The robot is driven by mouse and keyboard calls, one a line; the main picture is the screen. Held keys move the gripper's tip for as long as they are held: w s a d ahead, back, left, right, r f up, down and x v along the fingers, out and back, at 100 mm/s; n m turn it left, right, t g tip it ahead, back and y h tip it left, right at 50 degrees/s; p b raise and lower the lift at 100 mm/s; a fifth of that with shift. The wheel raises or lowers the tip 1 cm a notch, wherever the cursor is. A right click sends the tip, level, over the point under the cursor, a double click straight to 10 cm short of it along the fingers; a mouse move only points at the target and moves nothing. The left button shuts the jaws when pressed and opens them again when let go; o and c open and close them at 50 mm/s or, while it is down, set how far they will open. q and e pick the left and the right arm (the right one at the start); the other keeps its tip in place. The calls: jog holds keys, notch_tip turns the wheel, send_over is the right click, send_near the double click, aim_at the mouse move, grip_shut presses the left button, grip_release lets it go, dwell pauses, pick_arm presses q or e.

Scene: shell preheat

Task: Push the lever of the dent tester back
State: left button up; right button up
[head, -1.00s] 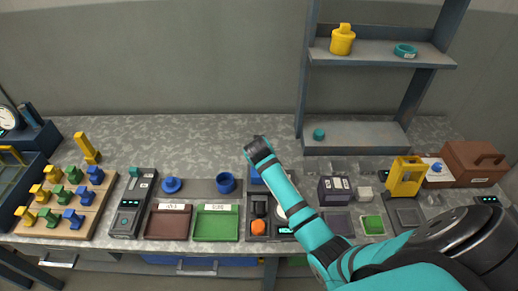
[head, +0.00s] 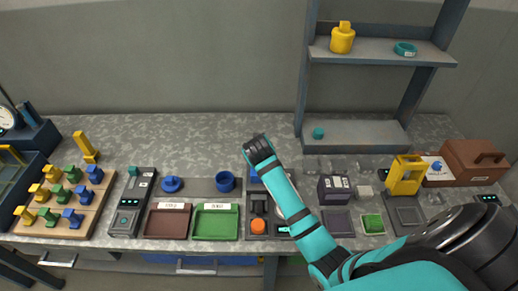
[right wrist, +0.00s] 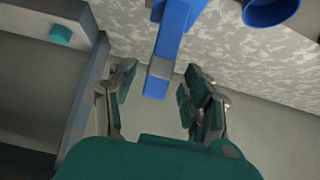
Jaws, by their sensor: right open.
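A blue upright part (head: 254,176), which I take to be the dent tester, stands on the bench, mostly hidden behind my right arm. In the right wrist view a blue bar (right wrist: 175,28) with a grey block (right wrist: 161,67) on it reaches between my fingers; I take it to be the tester's lever, but cannot tell for sure. My left gripper is not in view.
A blue cup (head: 225,182) stands left of the tester, behind a green tray (head: 215,224). An orange button (head: 257,227) is in front. A shelf post (head: 306,90) rises close to the right. The bench behind is clear.

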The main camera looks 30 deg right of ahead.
jog(key=v, duration=0.7)
jog(key=shift+s+r, duration=0.15)
jog(key=shift+s, duration=0.05)
